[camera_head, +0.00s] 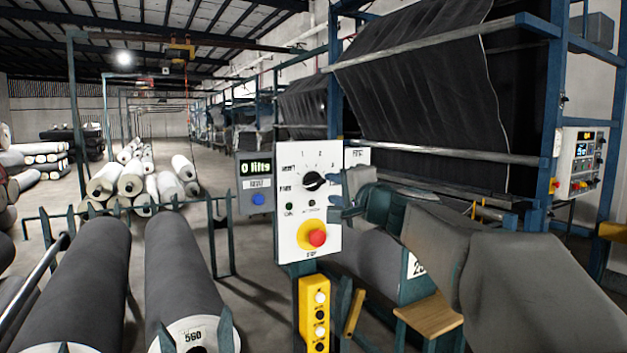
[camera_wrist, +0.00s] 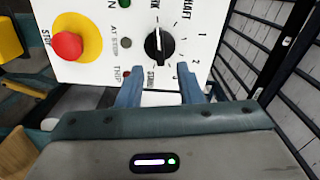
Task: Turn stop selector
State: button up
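The selector is a black rotary knob (camera_head: 313,181) on the upper part of a white control panel (camera_head: 288,222), with numbers and word labels around it. In the wrist view the knob (camera_wrist: 159,44) shows whole, with a white pointer line on it; the panel looks turned sideways there. My gripper (camera_head: 334,193) is just right of the knob in the head view. In the wrist view my gripper (camera_wrist: 160,86) has its two blue fingers spread apart with nothing between them. The fingertips lie below the knob in that picture and appear apart from it.
A red stop button (camera_head: 317,238) on a yellow disc sits lower on the panel. Small lamps lie between it and the knob. A grey "0 lifts" box (camera_head: 256,185) stands left; a yellow button box (camera_head: 314,312) hangs below. Grey rolls (camera_head: 182,275) lie at the left.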

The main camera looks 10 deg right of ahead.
aim_at(319, 183)
jog(key=p+x, duration=0.1)
jog(key=x, duration=0.4)
jog(key=shift+w+a, duration=0.15)
jog(key=shift+w, duration=0.15)
grip_shut()
